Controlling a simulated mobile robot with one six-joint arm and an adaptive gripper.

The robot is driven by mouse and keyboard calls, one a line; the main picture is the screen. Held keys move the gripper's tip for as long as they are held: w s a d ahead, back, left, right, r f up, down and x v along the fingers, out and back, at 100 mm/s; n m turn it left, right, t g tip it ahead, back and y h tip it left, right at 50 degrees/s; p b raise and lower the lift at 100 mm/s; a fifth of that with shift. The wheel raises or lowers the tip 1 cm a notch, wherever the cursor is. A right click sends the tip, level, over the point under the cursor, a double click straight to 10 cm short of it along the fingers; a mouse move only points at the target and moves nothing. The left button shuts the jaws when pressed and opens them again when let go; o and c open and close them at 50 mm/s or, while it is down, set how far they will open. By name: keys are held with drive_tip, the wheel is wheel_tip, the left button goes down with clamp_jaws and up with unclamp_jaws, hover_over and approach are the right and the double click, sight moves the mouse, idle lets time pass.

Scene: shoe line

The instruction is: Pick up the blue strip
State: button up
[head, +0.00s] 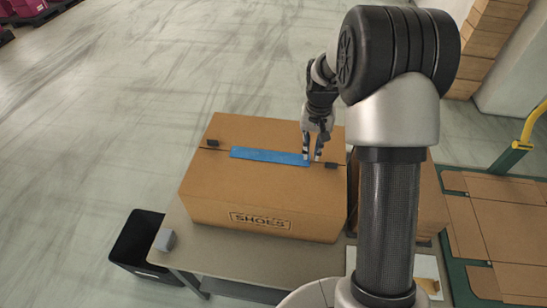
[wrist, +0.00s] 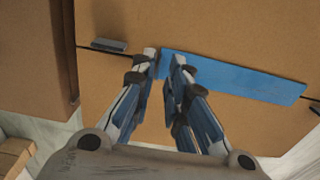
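The blue strip (head: 268,156) lies flat along the top seam of a closed cardboard box marked SHOES (head: 225,185). It also shows in the wrist view (wrist: 235,77). My gripper (head: 312,157) points down at the strip's right end in the head view. In the wrist view my gripper (wrist: 165,58) has its two fingertips apart, with a narrow gap between them. The strip's near end shows in that gap, and the right finger covers a little of it. I cannot tell whether the fingertips touch the strip or the box.
Small dark clips (head: 212,143) sit on the seam beyond both strip ends. The box stands on a grey table (head: 240,262). A black bin (head: 135,240) is at left. Another box (head: 432,200) stands close at right, near flat cardboard (head: 490,225).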

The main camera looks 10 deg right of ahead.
wheel_tip(320, 180, down, 4)
drive_tip(key=shift+a+f+b, duration=0.1)
drive_tip(key=shift+b, duration=0.55)
drive_tip(key=shift+c, duration=0.3)
clamp_jaws()
wheel_tip(320, 180, up, 20)
drive_tip(key=p, duration=0.6)
